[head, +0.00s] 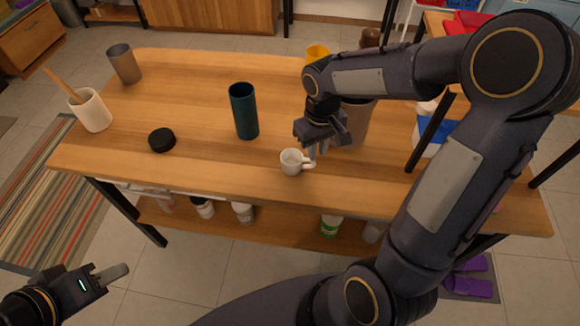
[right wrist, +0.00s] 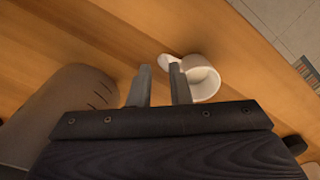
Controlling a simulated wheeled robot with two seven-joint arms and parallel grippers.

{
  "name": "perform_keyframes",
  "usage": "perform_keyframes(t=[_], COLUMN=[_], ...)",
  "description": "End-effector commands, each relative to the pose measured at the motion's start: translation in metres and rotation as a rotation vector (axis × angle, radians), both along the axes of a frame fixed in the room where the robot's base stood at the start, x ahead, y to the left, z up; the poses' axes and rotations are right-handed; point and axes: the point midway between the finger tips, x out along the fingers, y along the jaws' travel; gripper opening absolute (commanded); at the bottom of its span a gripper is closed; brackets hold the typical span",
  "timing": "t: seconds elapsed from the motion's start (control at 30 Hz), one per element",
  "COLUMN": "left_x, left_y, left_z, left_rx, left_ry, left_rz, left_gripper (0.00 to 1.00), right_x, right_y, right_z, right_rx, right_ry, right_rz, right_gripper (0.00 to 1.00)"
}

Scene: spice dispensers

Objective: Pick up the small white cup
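The small white cup (head: 291,163) stands upright on the wooden table near its front edge, with its handle pointing right in the head view. My right gripper (head: 318,150) is just above and beside the handle. In the right wrist view my right gripper (right wrist: 162,70) has its fingers apart. The cup (right wrist: 204,80) is right of the fingers there. Its handle reaches left past the tip of the right finger; I cannot tell whether they touch. My left gripper (head: 112,273) is low at the left, off the table; its finger gap is not clear.
A dark teal tumbler (head: 244,113) stands left of the cup. A grey-brown vessel (head: 356,122) stands behind my right gripper, partly hidden. A black round lid (head: 161,140), a white utensil pot (head: 91,110) and a brown cup (head: 124,64) are at the left. The table's front middle is clear.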

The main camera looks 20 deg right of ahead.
Motion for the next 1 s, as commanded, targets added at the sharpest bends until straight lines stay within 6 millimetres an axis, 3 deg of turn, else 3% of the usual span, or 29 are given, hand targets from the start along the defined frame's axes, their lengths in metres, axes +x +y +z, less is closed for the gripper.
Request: perform_keyframes(t=[0.4, 0.67, 0.8, 1.0], left_x=[0.0, 0.0, 0.0, 0.0], left_y=[0.0, 0.0, 0.0, 0.0], left_z=[-0.002, -0.002, -0.002, -0.002], left_rx=[0.0, 0.0, 0.0, 0.0], left_ry=[0.0, 0.0, 0.0, 0.0], left_rz=[0.0, 0.0, 0.0, 0.0], left_gripper=[0.36, 0.36, 0.36, 0.36], right_x=[0.004, 0.004, 0.004, 0.004], right_y=[0.002, 0.002, 0.002, 0.002], right_z=[-0.054, -0.057, -0.057, -0.056], right_rx=[0.002, 0.002, 0.002, 0.002], right_ry=[0.002, -0.002, -0.001, -0.002], right_rz=[0.0, 0.0, -0.001, -0.001], right_gripper=[0.17, 0.17, 0.01, 0.0])
